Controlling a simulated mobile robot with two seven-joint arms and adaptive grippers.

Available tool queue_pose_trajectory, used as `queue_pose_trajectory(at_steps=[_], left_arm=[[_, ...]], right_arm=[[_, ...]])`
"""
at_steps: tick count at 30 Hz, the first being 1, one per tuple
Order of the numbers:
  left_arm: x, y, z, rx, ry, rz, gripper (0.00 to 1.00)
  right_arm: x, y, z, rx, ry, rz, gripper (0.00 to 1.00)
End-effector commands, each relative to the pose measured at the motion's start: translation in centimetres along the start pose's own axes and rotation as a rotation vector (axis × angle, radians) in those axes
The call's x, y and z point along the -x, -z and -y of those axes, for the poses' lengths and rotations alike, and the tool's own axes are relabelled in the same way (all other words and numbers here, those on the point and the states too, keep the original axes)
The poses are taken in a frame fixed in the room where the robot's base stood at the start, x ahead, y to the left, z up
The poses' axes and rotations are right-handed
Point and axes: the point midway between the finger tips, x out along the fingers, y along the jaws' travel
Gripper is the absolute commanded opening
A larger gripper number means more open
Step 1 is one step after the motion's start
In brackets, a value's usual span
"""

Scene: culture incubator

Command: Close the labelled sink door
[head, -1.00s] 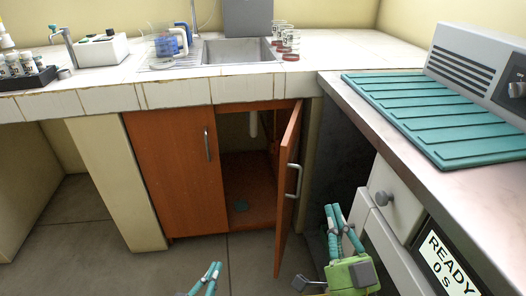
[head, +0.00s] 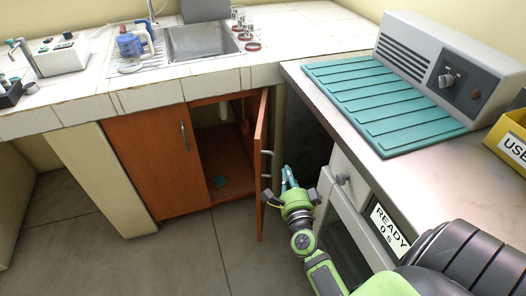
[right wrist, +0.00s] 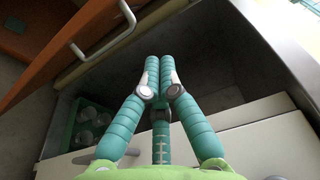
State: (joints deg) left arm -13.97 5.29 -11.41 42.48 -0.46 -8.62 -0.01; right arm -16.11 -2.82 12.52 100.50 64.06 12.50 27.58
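The orange-brown right sink door (head: 261,165) stands open, swung out toward me and seen nearly edge-on, with a pale bar handle (head: 267,166) on its right-hand face. The left sink door (head: 158,160) is shut. My right gripper (head: 287,177) is just right of the open door, near handle height, and appears apart from it. In the right wrist view its fingertips (right wrist: 160,64) are together with nothing between them. The door handle (right wrist: 107,40) shows there up and left of the fingertips. My left gripper is not in view.
A drawer with a grey knob (head: 342,179) and the READY display (head: 389,230) lie close to the right of my right arm. The steel counter with a teal mat (head: 385,105) is above. The floor (head: 190,255) before the doors is clear.

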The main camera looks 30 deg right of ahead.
Motion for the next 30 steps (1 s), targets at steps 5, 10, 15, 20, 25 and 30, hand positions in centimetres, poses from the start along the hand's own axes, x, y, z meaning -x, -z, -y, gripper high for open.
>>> queue_pose_trajectory(at_steps=[5,10,15,20,25,30], left_arm=[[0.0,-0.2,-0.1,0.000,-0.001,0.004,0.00],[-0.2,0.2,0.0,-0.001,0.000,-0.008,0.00],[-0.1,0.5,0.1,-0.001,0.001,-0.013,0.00],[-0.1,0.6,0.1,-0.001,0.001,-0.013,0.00],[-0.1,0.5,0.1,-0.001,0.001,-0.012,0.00],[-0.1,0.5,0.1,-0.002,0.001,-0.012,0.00]], right_arm=[[-4.0,-0.1,0.2,0.002,0.005,0.000,0.00],[-7.6,-0.1,0.1,0.003,0.005,0.002,0.00],[-8.4,-2.4,0.1,0.001,0.002,0.003,0.00],[-8.7,-3.6,0.1,0.002,0.002,0.002,0.00],[-8.8,-4.0,0.1,0.005,0.003,0.001,0.00],[-8.8,-4.0,0.1,0.005,0.002,0.002,0.00]])
